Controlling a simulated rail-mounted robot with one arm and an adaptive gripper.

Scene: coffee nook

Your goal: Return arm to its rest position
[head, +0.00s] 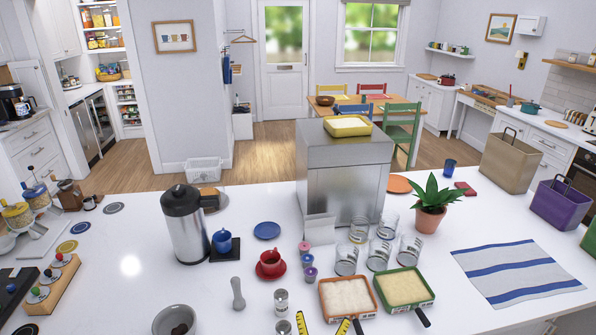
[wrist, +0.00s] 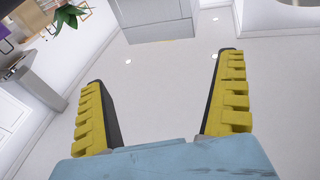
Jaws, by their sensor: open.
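My gripper (wrist: 163,70) shows in the wrist view with its two yellow ridged fingers spread wide apart. It is open, and nothing is between the fingers. A pale, smooth surface lies beyond them. In the head view only the yellow fingertips of my gripper (head: 322,327) show at the bottom edge. They are just in front of the tray of white grains (head: 347,298); whether they touch it I cannot tell. The rest of my arm is out of the head view.
The white counter (head: 130,265) holds a steel box (head: 345,180), a potted plant (head: 432,205), several glasses, a steel jug (head: 184,225), a red cup (head: 270,262) and a second grain tray (head: 404,288). A striped cloth (head: 515,272) lies right. Bare counter shows at left.

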